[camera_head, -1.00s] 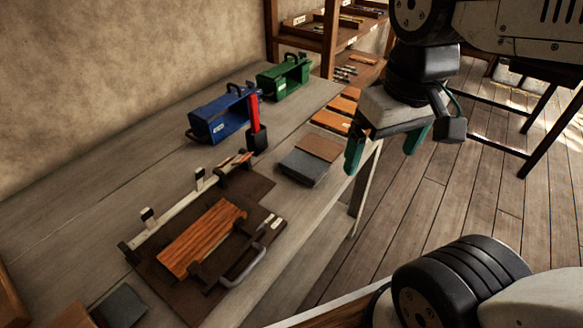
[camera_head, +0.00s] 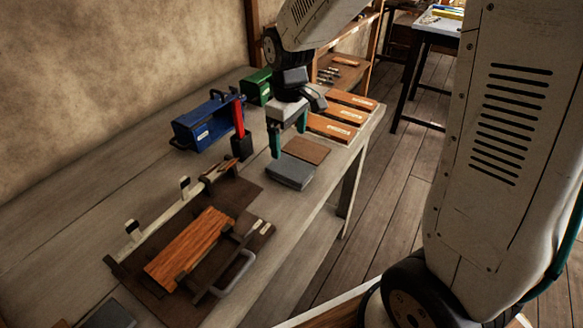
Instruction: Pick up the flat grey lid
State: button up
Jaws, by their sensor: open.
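A flat grey slab (camera_head: 290,173), which looks like the grey lid, lies on the workbench beside a thin brown plate (camera_head: 306,150). My gripper (camera_head: 289,133) points down with its teal fingers apart and nothing between them. It is over the bench, just behind the slab in the picture and appears to be above it; the exact height is hard to tell. A second dark grey flat piece (camera_head: 108,316) shows at the lower left, cut off by the frame edge.
A red-handled tool in a black block (camera_head: 241,146) stands left of the slab. A blue holder (camera_head: 205,124) and green holder (camera_head: 258,88) are at the back. A wooden fixture (camera_head: 190,248) fills the front. Orange-brown boxes (camera_head: 333,128) lie right.

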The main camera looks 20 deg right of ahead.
aim_at(288, 165)
jog(key=f, duration=0.7)
jog(key=shift+s+a+f, duration=0.25)
jog(key=shift+a+f, duration=0.05)
jog(key=shift+f, duration=0.1)
jog(key=c, duration=1.1)
